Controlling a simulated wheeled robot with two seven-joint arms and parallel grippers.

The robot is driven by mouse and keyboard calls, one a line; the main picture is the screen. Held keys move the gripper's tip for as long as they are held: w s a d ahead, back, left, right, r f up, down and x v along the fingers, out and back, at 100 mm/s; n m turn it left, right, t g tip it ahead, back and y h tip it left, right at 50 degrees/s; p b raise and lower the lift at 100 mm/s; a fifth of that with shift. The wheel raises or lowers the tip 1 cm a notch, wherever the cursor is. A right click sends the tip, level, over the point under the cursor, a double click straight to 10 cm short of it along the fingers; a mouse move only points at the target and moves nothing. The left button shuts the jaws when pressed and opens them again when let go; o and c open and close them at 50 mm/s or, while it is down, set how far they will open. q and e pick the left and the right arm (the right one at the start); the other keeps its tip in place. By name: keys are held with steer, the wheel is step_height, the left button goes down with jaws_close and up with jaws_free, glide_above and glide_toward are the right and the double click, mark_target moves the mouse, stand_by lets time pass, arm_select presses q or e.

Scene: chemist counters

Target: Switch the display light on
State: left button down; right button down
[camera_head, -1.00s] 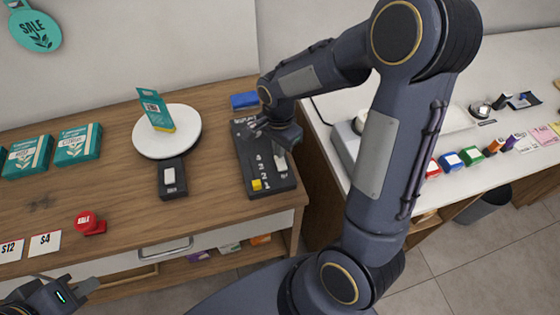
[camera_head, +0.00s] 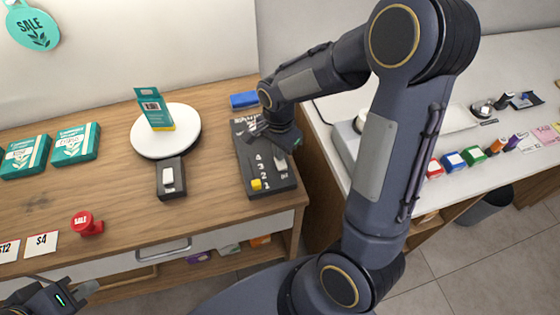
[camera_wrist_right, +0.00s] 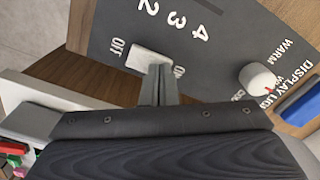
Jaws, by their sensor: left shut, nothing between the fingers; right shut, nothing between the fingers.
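The dark control box (camera_head: 246,171) lies on the wooden counter, with a yellow slider (camera_head: 257,184) beside printed numbers. Its white rocker switch (camera_head: 281,165) also shows in the right wrist view (camera_wrist_right: 148,60), between the words OFF and ON. DISPLAY LIGHT is printed near a round white knob (camera_wrist_right: 257,78). My right gripper (camera_wrist_right: 158,74) is shut and empty, its tips over the ON-side edge of the rocker; I cannot tell whether they touch. It also shows above the box in the head view (camera_head: 286,147). My left gripper (camera_head: 86,289) is shut and empty at the lower left.
A smaller dark switch box (camera_head: 171,195) with a white rocker joins a round white stand (camera_head: 190,143) bearing a teal carton (camera_head: 155,112). A blue block (camera_head: 244,100) lies behind the control box. A red stamp-like object (camera_head: 86,224) stands at the front left.

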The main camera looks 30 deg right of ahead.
step_height(320, 180, up, 7)
steer(key=p, duration=0.5)
steer(key=shift+p, duration=0.3)
stand_by(0.5)
steer(key=s+a+r+n+t+y, duration=0.2)
steer(key=s+r+n, duration=0.3)
steer(key=s, duration=0.3)
steer(key=s+a+r+n+t+y, duration=0.1)
steer(key=s+a+r+n+t, duration=0.1)
steer(key=s+r+n, duration=0.4)
steer(key=s+n+t, duration=0.1)
steer(key=s+n, duration=0.1)
steer(key=s, duration=0.1)
steer(key=shift+t+y+b, duration=0.3)
steer(key=shift+y+b, duration=0.05)
steer(key=shift+y, duration=0.05)
steer(key=shift+a, duration=0.1)
